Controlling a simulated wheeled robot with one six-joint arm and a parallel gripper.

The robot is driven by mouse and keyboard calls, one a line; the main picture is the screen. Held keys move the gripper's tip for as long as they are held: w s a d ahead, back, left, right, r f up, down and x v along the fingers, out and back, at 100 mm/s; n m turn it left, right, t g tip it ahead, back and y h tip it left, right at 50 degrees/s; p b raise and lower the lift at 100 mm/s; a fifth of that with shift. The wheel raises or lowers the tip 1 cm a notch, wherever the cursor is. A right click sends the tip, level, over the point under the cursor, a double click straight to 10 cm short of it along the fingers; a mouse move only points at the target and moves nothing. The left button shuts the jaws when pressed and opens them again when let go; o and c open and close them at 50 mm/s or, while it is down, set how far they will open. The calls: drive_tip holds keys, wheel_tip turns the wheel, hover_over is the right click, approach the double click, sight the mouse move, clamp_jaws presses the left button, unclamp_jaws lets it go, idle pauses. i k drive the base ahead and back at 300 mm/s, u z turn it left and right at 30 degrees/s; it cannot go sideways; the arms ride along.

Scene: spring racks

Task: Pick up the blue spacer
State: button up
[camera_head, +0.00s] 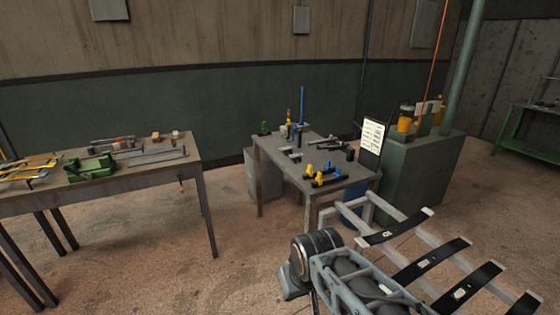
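Small blue pieces (328,166) sit beside yellow ones on black bases, near the front right of the middle grey table (285,172). They are too small for me to tell which one is the blue spacer, or whether it is among them. A tall thin blue rod (302,104) stands upright at the back of the same table. I cannot make out my gripper's fingers anywhere in the view, and nothing is seen touching the blue pieces.
A left workbench (150,172) holds a green tool (91,167) and bars. A green cabinet (420,165) stands right of the middle table. Pale rails with dark strips (445,258) fill the lower right. The floor (150,265) between bench and middle table is mostly open.

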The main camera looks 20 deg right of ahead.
sight(329, 169)
drive_tip(key=u, duration=0.5)
drive_tip(key=i, duration=1.9)
drive_tip(key=z, duration=0.35)
drive_tip(key=i, duration=0.9)
drive_tip(key=z, duration=1.5)
drive_tip(key=i, duration=0.6)
drive_tip(key=z, duration=0.55)
